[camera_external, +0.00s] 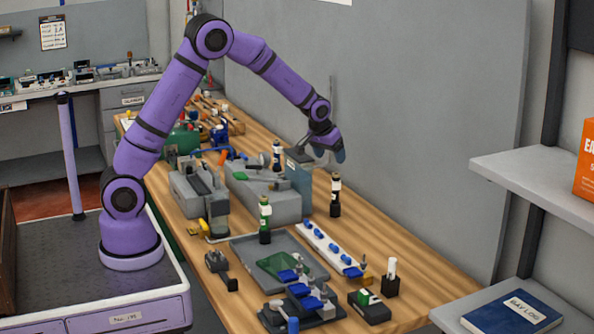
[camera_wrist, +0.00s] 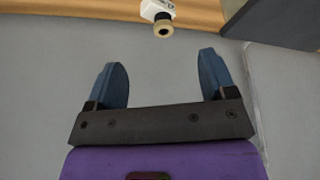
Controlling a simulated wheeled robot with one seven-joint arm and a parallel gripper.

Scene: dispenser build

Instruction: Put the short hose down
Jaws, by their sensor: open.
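My gripper (camera_external: 331,152) is up near the wall panel at the right end of the arm, over the back of the wooden bench. In the wrist view my gripper (camera_wrist: 162,72) shows two blue fingers spread wide, with nothing between them. I cannot make out a short hose for certain in either view. A small blue curved piece (camera_external: 222,152) lies among the parts on the left of the bench, too small to identify.
A grey tray (camera_external: 245,246), a white strip with blue knobs (camera_external: 330,249) and grey machine blocks crowd the bench. A bottle top (camera_wrist: 161,18) shows beyond my fingers.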

